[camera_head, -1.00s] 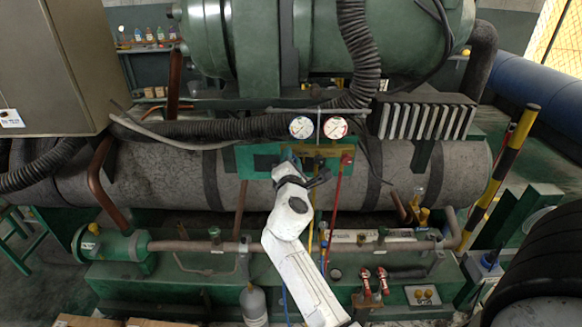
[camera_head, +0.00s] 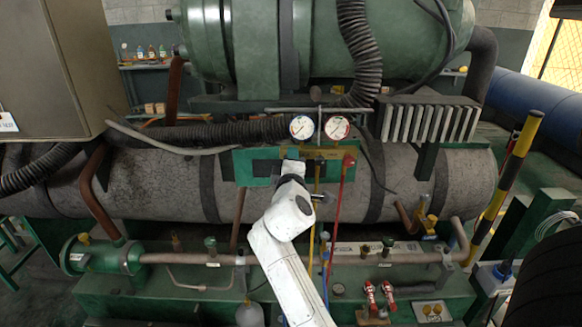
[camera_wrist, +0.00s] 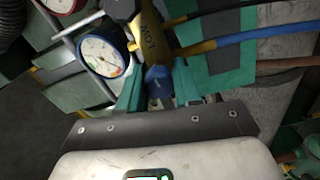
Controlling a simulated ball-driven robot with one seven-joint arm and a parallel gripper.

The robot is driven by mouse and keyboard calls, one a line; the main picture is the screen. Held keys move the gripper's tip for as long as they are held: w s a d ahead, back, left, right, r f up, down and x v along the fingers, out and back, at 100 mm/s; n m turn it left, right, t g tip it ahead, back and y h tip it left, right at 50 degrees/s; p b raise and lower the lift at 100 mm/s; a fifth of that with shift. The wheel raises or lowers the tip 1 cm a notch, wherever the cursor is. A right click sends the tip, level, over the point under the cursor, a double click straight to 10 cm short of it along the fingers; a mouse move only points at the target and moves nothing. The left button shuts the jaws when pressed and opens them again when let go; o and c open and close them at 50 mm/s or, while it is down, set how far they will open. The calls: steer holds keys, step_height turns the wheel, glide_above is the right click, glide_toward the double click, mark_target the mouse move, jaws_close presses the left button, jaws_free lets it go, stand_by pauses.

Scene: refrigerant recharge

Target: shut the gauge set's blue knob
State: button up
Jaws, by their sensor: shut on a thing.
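The gauge set hangs in front of the big grey pipe, with a blue-rimmed gauge (camera_head: 302,127) and a red-rimmed gauge (camera_head: 337,127) side by side. In the wrist view the blue-rimmed gauge (camera_wrist: 103,55) is left of the yellow manifold body (camera_wrist: 150,42). The blue knob (camera_wrist: 158,78) is at the end of that body, between the two green fingers. My gripper (camera_wrist: 158,88) is shut on the blue knob. In the head view my white arm and wrist hide the knob and most of the fingers. The red knob (camera_head: 349,160) is on the manifold's right end.
A blue hose (camera_wrist: 240,39) leaves the manifold to the right in the wrist view. A red hose (camera_head: 337,205) and a yellow hose (camera_head: 313,225) hang beside my arm. Red-handled valves (camera_head: 378,295) and a striped post (camera_head: 510,175) are to the right.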

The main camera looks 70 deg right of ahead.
steer(key=shift+f+m, duration=0.1)
steer(key=shift+m, duration=0.3)
steer(key=o, duration=1)
steer(key=shift+o, duration=0.2)
steer(key=b+v, duration=0.1)
steer(key=v, duration=0.9)
steer(key=shift+s+a, duration=0.2)
steer(key=shift+a, duration=0.15)
